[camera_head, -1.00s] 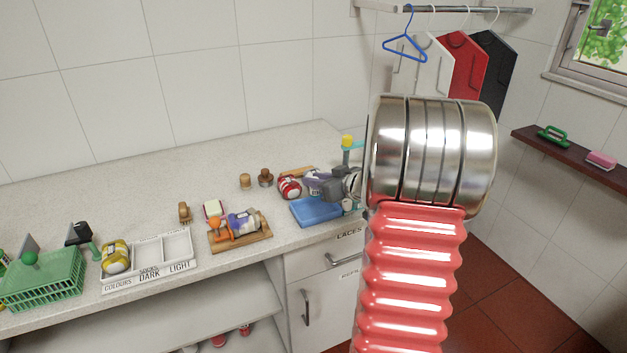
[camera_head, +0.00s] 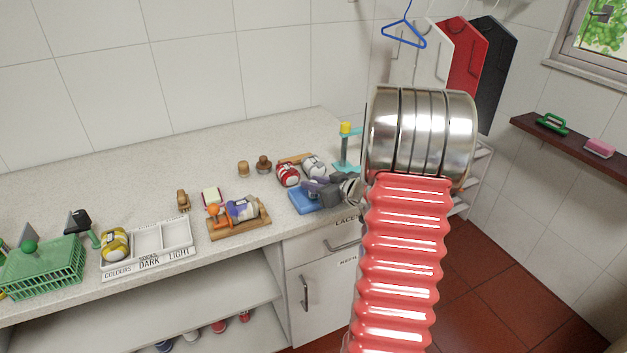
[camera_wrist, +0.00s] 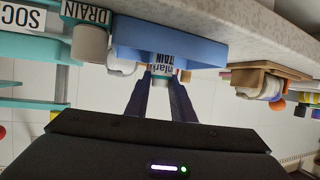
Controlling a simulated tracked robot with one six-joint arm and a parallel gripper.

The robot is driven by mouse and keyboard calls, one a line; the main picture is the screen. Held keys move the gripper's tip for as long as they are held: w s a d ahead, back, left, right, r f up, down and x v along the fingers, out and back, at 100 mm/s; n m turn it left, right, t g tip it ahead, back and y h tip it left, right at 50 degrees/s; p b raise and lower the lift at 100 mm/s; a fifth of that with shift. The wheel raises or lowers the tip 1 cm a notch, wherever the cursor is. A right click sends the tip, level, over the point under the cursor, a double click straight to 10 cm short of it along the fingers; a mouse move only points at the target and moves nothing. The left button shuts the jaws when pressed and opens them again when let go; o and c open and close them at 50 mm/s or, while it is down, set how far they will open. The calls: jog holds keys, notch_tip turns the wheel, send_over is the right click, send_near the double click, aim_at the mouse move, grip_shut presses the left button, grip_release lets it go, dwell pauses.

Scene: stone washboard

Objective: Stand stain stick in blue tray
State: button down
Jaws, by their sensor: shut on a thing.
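The blue tray (camera_head: 302,203) lies near the right end of the counter's front edge. It also shows at the top of the wrist view (camera_wrist: 185,50), which appears upside down. My gripper (camera_head: 312,187) is low over the tray and covers much of it. In the wrist view my gripper's dark fingers (camera_wrist: 161,82) are shut on the stain stick (camera_wrist: 162,66), a pale piece with dark lettering. The stick is at the tray in that view, but I cannot tell whether it touches the tray floor. In the head view I cannot make out the stick.
A red-and-white bottle (camera_head: 287,174) and a white one (camera_head: 314,166) lie behind the tray. A teal stand (camera_head: 345,150) is to the right. A wooden board (camera_head: 252,222) with bottles, a compartment tray (camera_head: 150,249) and a green basket (camera_head: 42,268) are left.

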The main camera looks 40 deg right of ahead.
jog(key=c, duration=1.4)
grip_release()
jog(key=shift+c, duration=0.2)
jog(key=v, duration=1.3)
jog(key=shift+s+r, duration=0.15)
jog(key=shift+s, duration=0.15)
